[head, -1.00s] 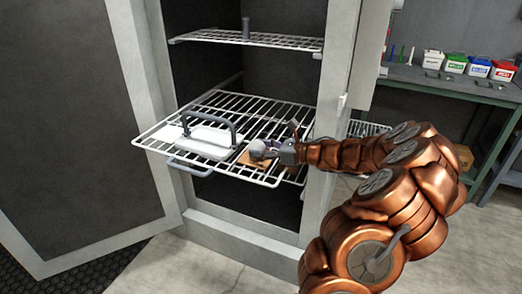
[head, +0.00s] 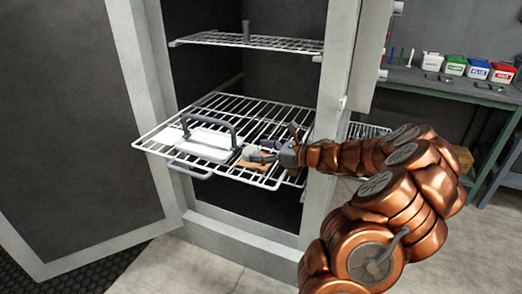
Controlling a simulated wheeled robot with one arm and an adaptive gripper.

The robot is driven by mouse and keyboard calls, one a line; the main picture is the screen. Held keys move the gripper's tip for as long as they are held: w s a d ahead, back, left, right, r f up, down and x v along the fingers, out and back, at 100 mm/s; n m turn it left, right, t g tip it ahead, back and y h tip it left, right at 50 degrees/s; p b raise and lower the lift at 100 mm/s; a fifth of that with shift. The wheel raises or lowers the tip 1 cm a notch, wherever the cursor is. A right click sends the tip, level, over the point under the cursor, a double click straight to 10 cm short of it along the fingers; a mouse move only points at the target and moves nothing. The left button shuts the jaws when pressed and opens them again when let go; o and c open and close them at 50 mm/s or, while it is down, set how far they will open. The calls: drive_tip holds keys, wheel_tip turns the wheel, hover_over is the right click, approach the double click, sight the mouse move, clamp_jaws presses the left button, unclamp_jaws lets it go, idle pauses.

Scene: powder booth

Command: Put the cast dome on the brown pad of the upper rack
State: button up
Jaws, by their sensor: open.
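A brown pad (head: 252,165) lies on the pulled-out wire rack (head: 160,142), right of a white block with a dark handle (head: 208,137). A small grey rounded shape (head: 251,151), which looks like the cast dome, shows at the pad, partly hidden by my fingers. I cannot tell whether it touches the pad. My gripper (head: 272,148) is open at the pad's right side, just right of the grey shape. The other wire rack (head: 200,38) is higher inside the cabinet and carries a short dark post (head: 246,29).
The open cabinet door (head: 75,120) is at left. The cabinet's right post (head: 328,120) stands close behind my arm. A green bench (head: 440,90) with several coloured-lid tubs is at back right. The rack's front left corner is clear.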

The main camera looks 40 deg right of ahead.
drive_tip(key=r+p, duration=0.1)
drive_tip(key=p, duration=0.1)
drive_tip(key=shift+r+p, duration=0.25)
drive_tip(key=shift+p, duration=0.05)
drive_tip(key=shift+s+d+f+b, duration=0.2)
drive_tip(key=shift+s+b, duration=0.05)
drive_tip(key=shift+b, duration=0.05)
drive_tip(key=b+v, duration=0.3)
drive_tip(key=v, duration=0.8)
drive_tip(key=shift+s, duration=0.25)
drive_tip(key=shift+w, duration=0.1)
